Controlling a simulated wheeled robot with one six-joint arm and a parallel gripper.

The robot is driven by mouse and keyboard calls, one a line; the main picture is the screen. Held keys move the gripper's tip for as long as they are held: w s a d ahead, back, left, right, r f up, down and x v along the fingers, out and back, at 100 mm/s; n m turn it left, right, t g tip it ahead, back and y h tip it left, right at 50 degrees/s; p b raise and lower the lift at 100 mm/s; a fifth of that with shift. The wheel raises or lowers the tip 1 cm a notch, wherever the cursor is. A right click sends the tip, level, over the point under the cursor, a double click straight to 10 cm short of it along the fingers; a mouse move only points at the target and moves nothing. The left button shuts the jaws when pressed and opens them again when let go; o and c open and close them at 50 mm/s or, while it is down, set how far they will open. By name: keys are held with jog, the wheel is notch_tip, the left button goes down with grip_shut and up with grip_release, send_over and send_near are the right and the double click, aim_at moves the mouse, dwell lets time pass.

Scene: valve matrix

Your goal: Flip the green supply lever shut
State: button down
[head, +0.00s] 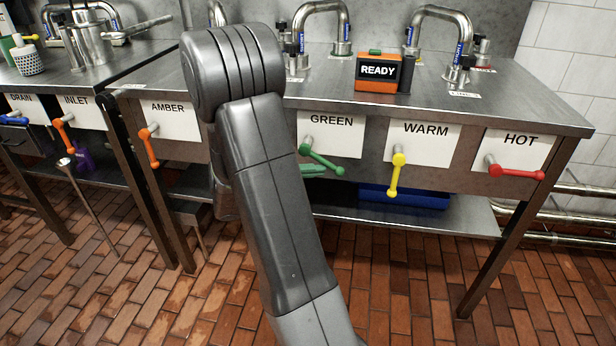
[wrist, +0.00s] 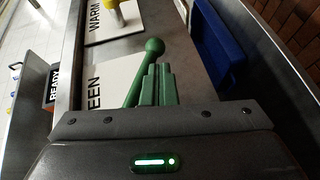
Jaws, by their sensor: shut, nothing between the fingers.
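The green lever (head: 323,159) is mounted on the white GREEN plate (head: 331,128) on the bench front. In the head view it slants down to the right and ends in a round knob. My gripper (head: 316,171) shows only as green fingertips just below the lever, coming out from behind my arm. In the wrist view the green lever (wrist: 149,57) and its knob lie just beside and past my shut, empty fingers (wrist: 159,82). I cannot tell whether the fingers touch the lever. My arm hides most of the gripper in the head view.
The yellow WARM lever (head: 397,175) hangs nearly straight down to the right, and the red HOT lever (head: 516,172) points right. The orange AMBER lever (head: 150,146) is left of my arm. A box reading READY (head: 377,72) stands on the bench. A blue bin (head: 404,198) sits on the lower shelf.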

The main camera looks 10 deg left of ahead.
jog(key=shift+d+r+b, duration=0.5)
jog(key=shift+d+r, duration=0.2)
jog(key=shift+d, duration=0.15)
jog(key=shift+d+r, duration=0.1)
dwell(1.4)
jog(key=s+a+f, duration=0.5)
jog(key=a, duration=0.4)
jog(key=shift+a+f+b, duration=0.4)
